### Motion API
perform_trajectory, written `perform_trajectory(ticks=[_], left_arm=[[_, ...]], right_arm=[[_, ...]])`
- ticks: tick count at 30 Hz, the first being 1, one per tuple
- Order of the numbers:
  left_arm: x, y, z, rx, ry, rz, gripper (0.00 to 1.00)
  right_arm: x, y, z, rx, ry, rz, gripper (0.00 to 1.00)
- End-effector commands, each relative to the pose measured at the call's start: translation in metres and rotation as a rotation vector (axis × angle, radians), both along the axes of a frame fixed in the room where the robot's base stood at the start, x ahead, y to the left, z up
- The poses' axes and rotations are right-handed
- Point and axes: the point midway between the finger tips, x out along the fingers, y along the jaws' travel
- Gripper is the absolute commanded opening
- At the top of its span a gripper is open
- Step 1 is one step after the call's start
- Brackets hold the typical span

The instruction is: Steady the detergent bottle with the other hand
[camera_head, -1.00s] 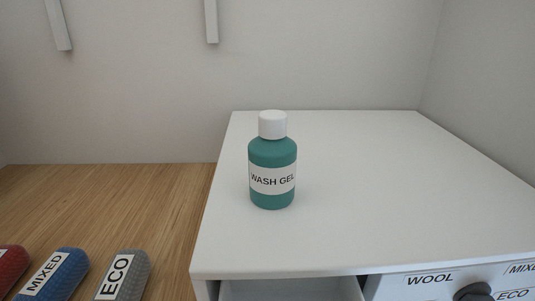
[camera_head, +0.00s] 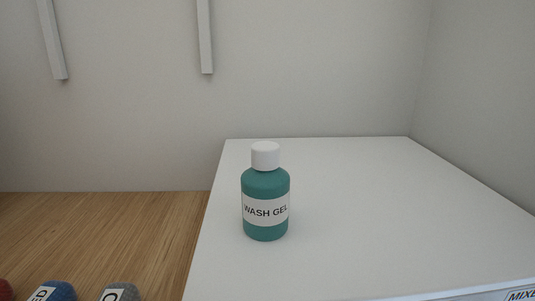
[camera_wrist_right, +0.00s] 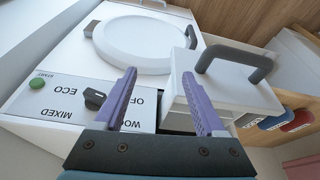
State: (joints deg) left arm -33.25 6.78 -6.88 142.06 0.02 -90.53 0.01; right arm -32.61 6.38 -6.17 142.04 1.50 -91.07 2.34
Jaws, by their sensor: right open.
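The detergent bottle (camera_head: 265,205) is teal with a white cap and a "WASH GEL" label. It stands upright on the white machine top (camera_head: 370,215), near its left side, with nothing touching it in the head view. My right gripper (camera_wrist_right: 159,74) shows only in the right wrist view, with its two purple fingers apart and nothing between them. It is in front of the machine's front face. The bottle is not seen in that view. My left gripper is in neither view.
The wrist view shows a round door (camera_wrist_right: 135,45), a knob (camera_wrist_right: 95,99), a green start button (camera_wrist_right: 38,83) and a drawer with a dark handle (camera_wrist_right: 235,60). Labelled bundles (camera_head: 55,291) lie on the wooden counter (camera_head: 95,235). The machine top around the bottle is clear.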

Motion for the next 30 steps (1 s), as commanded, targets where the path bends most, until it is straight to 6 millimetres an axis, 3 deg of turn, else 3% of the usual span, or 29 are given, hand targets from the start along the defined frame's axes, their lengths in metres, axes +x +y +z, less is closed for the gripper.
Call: perform_trajectory(ticks=[7,14,17,22,27,30], left_arm=[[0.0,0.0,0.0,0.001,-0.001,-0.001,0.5],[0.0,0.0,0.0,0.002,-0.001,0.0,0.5],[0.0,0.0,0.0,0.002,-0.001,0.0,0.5],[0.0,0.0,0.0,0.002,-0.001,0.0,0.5],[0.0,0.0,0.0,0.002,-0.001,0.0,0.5],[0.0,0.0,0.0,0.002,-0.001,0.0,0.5]], right_arm=[[0.014,0.027,0.014,0.343,0.089,-0.429,0.84],[0.036,0.064,0.045,0.741,0.275,-0.854,0.84],[0.083,0.085,0.055,0.948,0.297,-0.975,0.84],[0.158,0.11,0.088,1.332,0.452,-1.237,0.84],[0.222,0.111,0.125,1.669,0.695,-1.501,0.84],[0.246,0.105,0.14,1.797,0.817,-1.609,0.84]])
